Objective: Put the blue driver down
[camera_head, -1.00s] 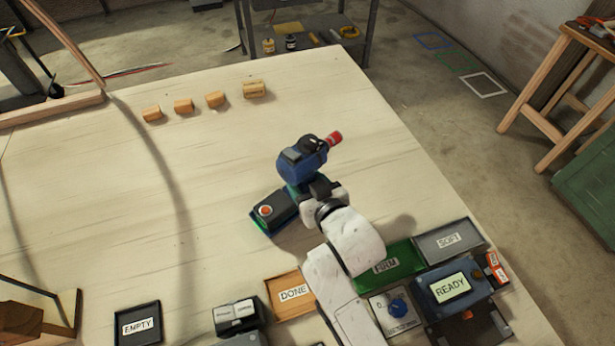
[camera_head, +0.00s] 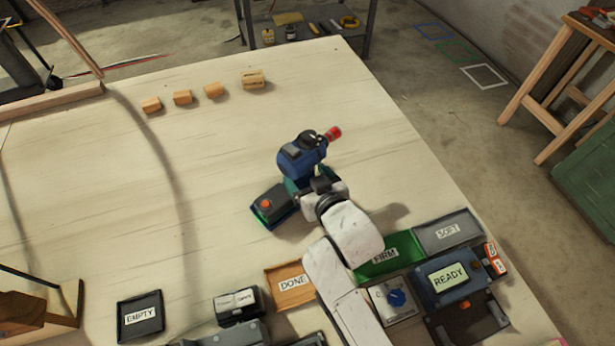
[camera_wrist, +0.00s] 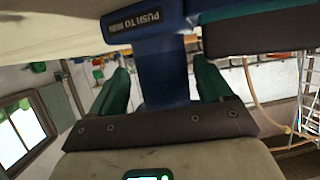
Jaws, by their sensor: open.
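The blue driver (camera_head: 302,158), with a dark top and a red tip, is near the middle of the pale table. My gripper (camera_head: 309,181) is at its near side, seen partly behind my wrist. In the wrist view the driver's blue handle (camera_wrist: 165,75) stands between the two green fingers of my gripper (camera_wrist: 162,88). Gaps show on both sides, so the jaws are open around it. The driver's contact with the table is hidden. A dark block with a red button (camera_head: 270,206) is just left of my gripper. I cannot tell whether it joins the driver.
Wooden blocks (camera_head: 182,97) line the table's far side. A DONE tray (camera_head: 290,301), a green FIRM tray (camera_head: 367,275), a grey SOFT tray (camera_head: 455,244), a READY box (camera_head: 440,262) and an EMPTY tray (camera_head: 128,335) occupy the near side. Bare table surrounds the driver's left and far sides.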

